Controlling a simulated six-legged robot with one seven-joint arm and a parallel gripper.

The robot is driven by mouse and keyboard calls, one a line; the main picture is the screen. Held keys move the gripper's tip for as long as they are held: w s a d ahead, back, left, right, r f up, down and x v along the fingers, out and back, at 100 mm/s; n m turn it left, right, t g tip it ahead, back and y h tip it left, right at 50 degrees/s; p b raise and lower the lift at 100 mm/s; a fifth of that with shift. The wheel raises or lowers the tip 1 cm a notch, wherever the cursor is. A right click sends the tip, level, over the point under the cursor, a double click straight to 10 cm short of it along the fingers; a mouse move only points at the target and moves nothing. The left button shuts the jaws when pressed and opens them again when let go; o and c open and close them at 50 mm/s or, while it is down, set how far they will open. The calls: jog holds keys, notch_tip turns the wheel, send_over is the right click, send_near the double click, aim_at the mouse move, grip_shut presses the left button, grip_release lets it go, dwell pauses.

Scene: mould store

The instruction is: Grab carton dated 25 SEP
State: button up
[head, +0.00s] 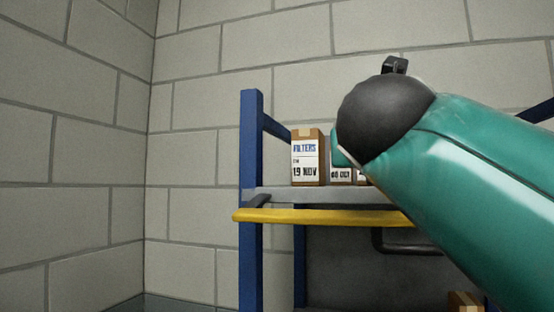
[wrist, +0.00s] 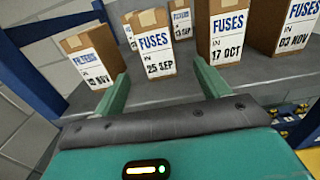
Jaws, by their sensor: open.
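The carton labelled FUSES IN 25 SEP (wrist: 152,48) is a brown box with a white label, standing upright on the grey shelf in the wrist view. My gripper (wrist: 160,72) is open, with its two teal fingers pointing towards this carton, one towards each side. The space between the fingers is empty, and the carton stands just beyond the tips. I cannot tell if either finger touches it. In the head view my arm covers this part of the shelf, and I cannot make out the carton or the fingers there.
A FILTERS carton (head: 307,160), dated 19 NOV, stands to the left; it also shows in the wrist view (wrist: 92,60). FUSES cartons dated 17 OCT (wrist: 226,32) and 03 NOV (wrist: 292,30) stand to the right. Other cartons stand behind. A yellow rail (head: 320,217) edges the shelf.

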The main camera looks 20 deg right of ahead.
aim_at(361, 179)
jog(key=x, duration=0.8)
jog(key=shift+w+a+f, duration=0.1)
jog(key=shift+w+a, duration=0.1)
jog(key=shift+a, duration=0.15)
jog(key=shift+d, duration=0.35)
jog(key=x, duration=0.4)
jog(key=shift+w+a, duration=0.15)
jog(key=shift+w, duration=0.05)
jog(key=shift+d, duration=0.25)
jog(key=shift+w, duration=0.2)
jog(key=shift+c, duration=0.2)
jog(key=shift+s, duration=0.15)
jog(key=c, duration=1.2)
